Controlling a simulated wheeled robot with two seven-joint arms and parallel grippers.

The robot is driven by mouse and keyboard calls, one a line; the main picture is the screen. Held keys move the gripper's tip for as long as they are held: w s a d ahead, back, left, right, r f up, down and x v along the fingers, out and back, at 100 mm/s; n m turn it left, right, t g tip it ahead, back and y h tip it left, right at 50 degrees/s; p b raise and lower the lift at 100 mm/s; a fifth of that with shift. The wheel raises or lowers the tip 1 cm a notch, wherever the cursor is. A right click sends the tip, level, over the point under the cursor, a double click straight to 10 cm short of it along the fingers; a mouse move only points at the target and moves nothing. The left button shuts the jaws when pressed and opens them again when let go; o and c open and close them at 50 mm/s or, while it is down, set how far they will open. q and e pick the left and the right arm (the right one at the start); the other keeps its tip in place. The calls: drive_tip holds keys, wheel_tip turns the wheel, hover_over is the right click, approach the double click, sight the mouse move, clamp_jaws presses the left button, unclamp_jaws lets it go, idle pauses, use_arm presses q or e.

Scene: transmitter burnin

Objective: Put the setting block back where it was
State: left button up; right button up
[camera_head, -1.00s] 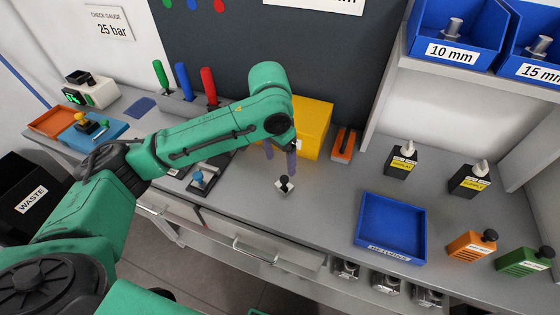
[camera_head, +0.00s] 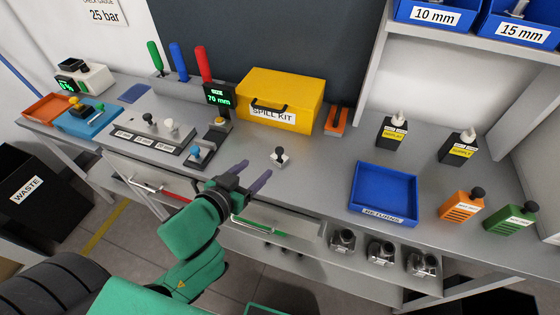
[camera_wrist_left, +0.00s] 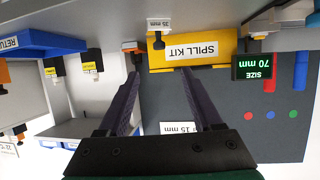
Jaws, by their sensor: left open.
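A small pale metal block with a black knob (camera_head: 280,158) stands upright on the open bench, apart from other things; I take it to be the setting block. A black-and-grey rack (camera_head: 150,134) with several labelled places is at the left, with a black knob and a white knob standing in it. My left gripper (camera_head: 254,176) is open and empty, near the bench's front edge, left of and nearer than the block. My right gripper is not in view.
A size display (camera_head: 219,97) reads 70 mm beside the yellow spill kit (camera_head: 280,97), also in the left wrist view (camera_wrist_left: 192,48). A blue-knobbed fixture (camera_head: 198,153) stands right of the rack. A blue returns tray (camera_head: 384,192) lies to the right. A drawer (camera_head: 275,228) stands below the edge.

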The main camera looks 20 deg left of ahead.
sight(279, 150)
use_arm(q)
drive_tip(key=p+x, duration=0.1)
drive_tip(key=x, duration=1.3)
drive_tip(key=shift+w+p, duration=0.1)
drive_tip(key=shift+p, duration=0.25)
drive_tip(key=shift+w+d+f, duration=0.15)
drive_tip(key=shift+w+f, duration=0.15)
drive_tip(key=shift+f, duration=0.05)
drive_tip(key=shift+s+r, duration=0.1)
clamp_jaws()
